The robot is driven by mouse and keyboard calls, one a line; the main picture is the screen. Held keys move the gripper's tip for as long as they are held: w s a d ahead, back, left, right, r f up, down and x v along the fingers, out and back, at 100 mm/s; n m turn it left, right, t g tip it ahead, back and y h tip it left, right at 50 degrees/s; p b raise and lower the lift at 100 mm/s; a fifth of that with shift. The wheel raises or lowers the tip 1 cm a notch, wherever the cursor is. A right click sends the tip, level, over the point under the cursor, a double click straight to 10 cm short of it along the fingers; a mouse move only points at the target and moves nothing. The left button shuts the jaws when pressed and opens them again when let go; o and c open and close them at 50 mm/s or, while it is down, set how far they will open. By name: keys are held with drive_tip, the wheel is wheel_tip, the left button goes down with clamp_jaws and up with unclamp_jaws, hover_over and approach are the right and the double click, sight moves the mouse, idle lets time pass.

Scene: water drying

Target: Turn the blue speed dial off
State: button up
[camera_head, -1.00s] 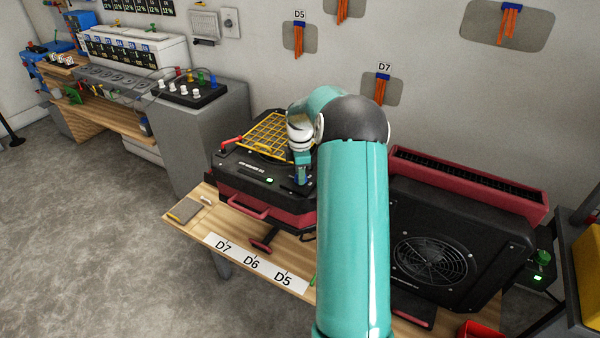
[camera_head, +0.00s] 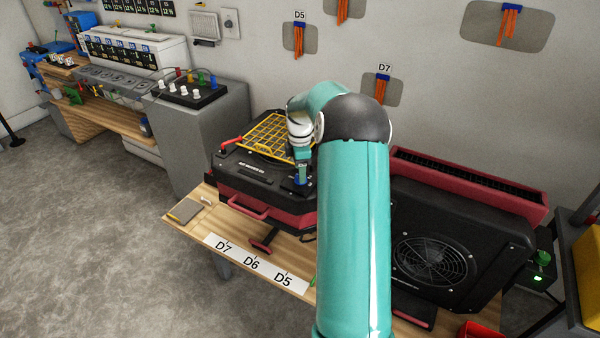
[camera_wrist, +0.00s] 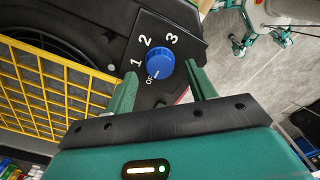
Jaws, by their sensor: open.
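The blue speed dial (camera_wrist: 160,67) sits on a black plate marked 1, 2, 3 and OFF in the wrist view. Its white pointer line is toward the OFF mark. In the head view the dial (camera_head: 301,179) shows small on the right front corner of the black and red dryer (camera_head: 262,187), below my gripper (camera_head: 302,165). In the wrist view my gripper (camera_wrist: 163,80) is open, with one green finger on each side of the dial and visible gaps to it. The dryer's top shows no lit green light.
A yellow grille (camera_head: 268,137) covers the dryer's fan beside the dial. The wooden table (camera_head: 232,220) carries a D7, D6, D5 strip (camera_head: 252,262).

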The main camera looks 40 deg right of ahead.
wheel_tip(320, 180, up, 12)
idle(0.3)
idle(0.4)
